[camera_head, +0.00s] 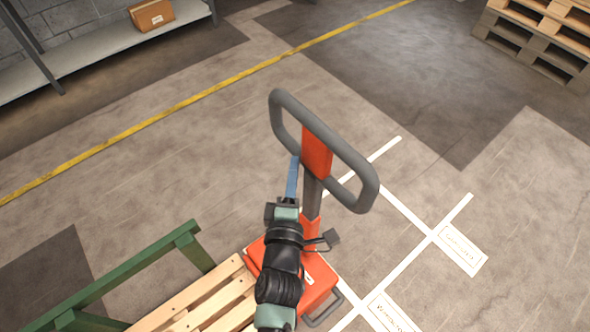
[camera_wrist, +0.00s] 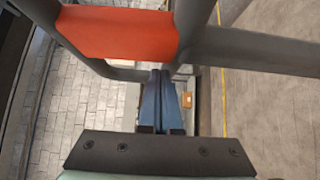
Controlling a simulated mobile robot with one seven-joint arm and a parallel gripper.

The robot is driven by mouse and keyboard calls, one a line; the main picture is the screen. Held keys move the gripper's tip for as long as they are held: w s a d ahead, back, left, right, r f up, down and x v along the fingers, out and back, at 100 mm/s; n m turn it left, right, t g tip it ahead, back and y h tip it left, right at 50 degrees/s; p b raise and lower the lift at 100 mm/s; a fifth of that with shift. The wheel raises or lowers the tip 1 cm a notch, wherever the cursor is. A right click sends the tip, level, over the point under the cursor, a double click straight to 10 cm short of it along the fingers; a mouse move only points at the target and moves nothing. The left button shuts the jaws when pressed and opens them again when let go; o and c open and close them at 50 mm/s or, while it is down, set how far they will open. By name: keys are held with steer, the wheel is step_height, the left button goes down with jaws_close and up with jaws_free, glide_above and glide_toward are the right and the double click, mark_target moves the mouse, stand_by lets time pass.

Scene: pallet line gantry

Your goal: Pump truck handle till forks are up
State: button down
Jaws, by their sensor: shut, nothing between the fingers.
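The pallet truck's handle (camera_head: 362,160) is a grey loop with an orange centre piece, standing upright above the truck's orange body (camera_head: 318,272). In the wrist view the handle's grey bars (camera_wrist: 245,47) and orange centre (camera_wrist: 118,33) fill the top. My gripper (camera_head: 294,160) has blue fingers that are shut and empty. The fingertips are beside the lower left part of the loop; the wrist view shows the gripper (camera_wrist: 161,75) just below the bars. I cannot tell whether they touch. The forks are hidden under a wooden pallet (camera_head: 207,297), so their height does not show.
A green frame (camera_head: 130,270) stands at the pallet's left. White floor lines with label plates (camera_head: 461,250) lie at the right. A shelf (camera_head: 100,45) with a cardboard box (camera_head: 151,15) is at the back left. Stacked pallets (camera_head: 540,38) are at the back right. The floor behind the handle is clear.

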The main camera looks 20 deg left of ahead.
steer(key=shift+w+d, duration=0.15)
steer(key=shift+w, duration=0.1)
